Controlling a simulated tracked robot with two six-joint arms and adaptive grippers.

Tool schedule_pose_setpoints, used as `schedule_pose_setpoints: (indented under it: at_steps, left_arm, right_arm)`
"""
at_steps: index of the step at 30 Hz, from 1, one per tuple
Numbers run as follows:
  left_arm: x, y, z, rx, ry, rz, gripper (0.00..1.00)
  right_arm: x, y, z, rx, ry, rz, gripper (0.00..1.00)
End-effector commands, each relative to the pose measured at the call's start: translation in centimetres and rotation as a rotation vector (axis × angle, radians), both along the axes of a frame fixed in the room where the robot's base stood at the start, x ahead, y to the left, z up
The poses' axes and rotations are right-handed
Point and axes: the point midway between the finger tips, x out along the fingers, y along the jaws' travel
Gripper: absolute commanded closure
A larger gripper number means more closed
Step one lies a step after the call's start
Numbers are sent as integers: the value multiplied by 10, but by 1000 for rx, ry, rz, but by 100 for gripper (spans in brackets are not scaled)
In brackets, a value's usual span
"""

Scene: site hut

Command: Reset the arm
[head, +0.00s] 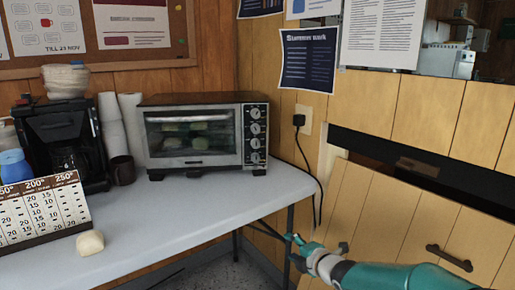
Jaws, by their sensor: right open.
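My right arm comes in from the lower right, and its teal and grey gripper (293,249) is open with nothing between the fingers. The gripper is at the right end of the white table, beside the table's leg in the picture; I cannot tell whether it touches it. My left gripper is not in view.
A toaster oven (201,134) with food behind its closed glass door stands on the white table (178,222). A coffee maker (60,139), a dark mug (122,171), a printed chart (44,208) and a cream-coloured lump (90,242) are left. Wooden panels with a handle (449,258) stand right.

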Motion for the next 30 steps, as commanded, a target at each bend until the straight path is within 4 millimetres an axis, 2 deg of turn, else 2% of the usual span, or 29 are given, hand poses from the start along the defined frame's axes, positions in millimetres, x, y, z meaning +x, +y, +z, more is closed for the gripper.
schedule_pose_setpoints:
  at_steps: [1, 3, 5, 6, 8, 9, 11, 12, 14, 15, 18, 22, 24, 26, 30]
  left_arm:
    - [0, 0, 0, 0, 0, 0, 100]
    - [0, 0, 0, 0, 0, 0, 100]
    - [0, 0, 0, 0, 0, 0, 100]
    - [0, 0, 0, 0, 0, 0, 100]
    - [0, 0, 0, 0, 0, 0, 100]
    - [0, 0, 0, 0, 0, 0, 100]
    - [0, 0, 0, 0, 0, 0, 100]
    - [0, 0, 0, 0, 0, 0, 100]
    - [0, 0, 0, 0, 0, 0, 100]
    - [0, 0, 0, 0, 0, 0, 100]
    - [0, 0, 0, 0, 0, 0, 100]
    - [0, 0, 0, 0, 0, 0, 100]
    - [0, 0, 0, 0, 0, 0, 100]
    - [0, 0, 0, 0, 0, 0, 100]
    - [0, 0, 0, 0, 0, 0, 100]
  right_arm:
    - [-10, -5, -31, 20, 70, -17, 45]
    - [-31, -11, -77, 77, 191, -59, 45]
    - [-54, -16, -117, 140, 310, -113, 45]
    - [-72, -18, -143, 187, 393, -152, 45]
    - [-101, -21, -178, 263, 520, -225, 45]
    - [-122, -23, -201, 315, 605, -280, 45]
    - [-157, -24, -231, 398, 738, -378, 45]
    - [-182, -24, -249, 454, 827, -450, 45]
    - [-221, -24, -272, 537, 959, -572, 45]
    - [-248, -23, -285, 591, 1043, -661, 45]
    - [-309, -20, -305, 713, 1225, -894, 45]
    - [-375, -16, -314, 845, 1396, -1214, 45]
    - [-397, -16, -313, 913, 1438, -1378, 45]
    - [-409, -16, -312, 970, 1456, -1504, 45]
    - [-411, -19, -313, 1117, 1443, -1726, 45]
